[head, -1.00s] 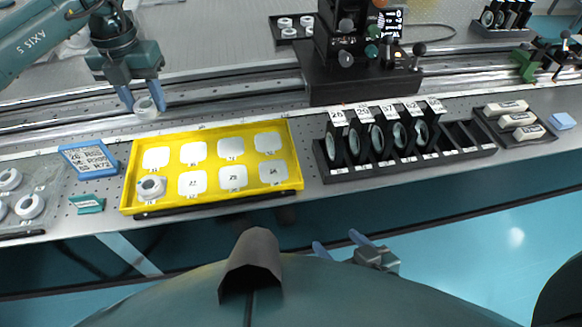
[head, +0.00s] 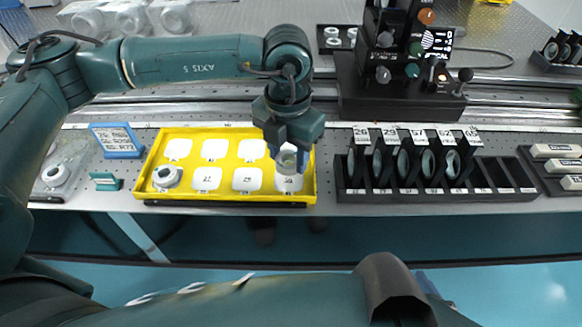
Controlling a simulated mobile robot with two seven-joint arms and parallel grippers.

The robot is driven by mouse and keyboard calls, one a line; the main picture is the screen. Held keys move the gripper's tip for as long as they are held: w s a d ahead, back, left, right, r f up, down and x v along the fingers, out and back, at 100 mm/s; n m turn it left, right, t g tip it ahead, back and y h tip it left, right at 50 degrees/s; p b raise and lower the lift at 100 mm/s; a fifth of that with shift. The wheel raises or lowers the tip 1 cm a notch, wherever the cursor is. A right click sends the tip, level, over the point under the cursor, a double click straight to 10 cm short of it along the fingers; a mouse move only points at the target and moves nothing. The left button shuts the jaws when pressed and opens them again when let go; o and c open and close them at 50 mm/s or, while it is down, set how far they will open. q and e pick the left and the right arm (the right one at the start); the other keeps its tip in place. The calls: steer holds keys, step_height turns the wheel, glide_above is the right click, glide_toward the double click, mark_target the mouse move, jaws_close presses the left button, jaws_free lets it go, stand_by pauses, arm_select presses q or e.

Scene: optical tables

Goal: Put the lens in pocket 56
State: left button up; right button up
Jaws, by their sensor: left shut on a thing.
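My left gripper (head: 289,168) points down over the front right corner of the yellow tray (head: 197,152). It is shut on a small clear round lens (head: 288,158), which shows between its blue fingers. The lens is over the front right pocket (head: 289,184), whose white pad is partly hidden by the fingers; its small label is too blurred to read surely. I cannot tell whether the lens touches the pad. Another round piece (head: 167,177) sits in the front left pocket. Only a sliver of my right gripper (head: 426,284) shows at the bottom right, mostly hidden.
A black rack (head: 480,191) with several upright numbered lens mounts stands close to the right of the tray. A blue-framed sign (head: 117,140) and a teal block (head: 105,181) are at its left. Rails and a black instrument (head: 400,99) lie behind.

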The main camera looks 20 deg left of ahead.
mark_target(288, 159)
arm_select(q)
step_height(288, 159, down, 4)
steer(key=shift+f, duration=0.1)
steer(key=shift+f, duration=0.1)
steer(key=shift+f+b, duration=0.15)
steer(key=shift+b, duration=0.15)
steer(key=o, duration=1)
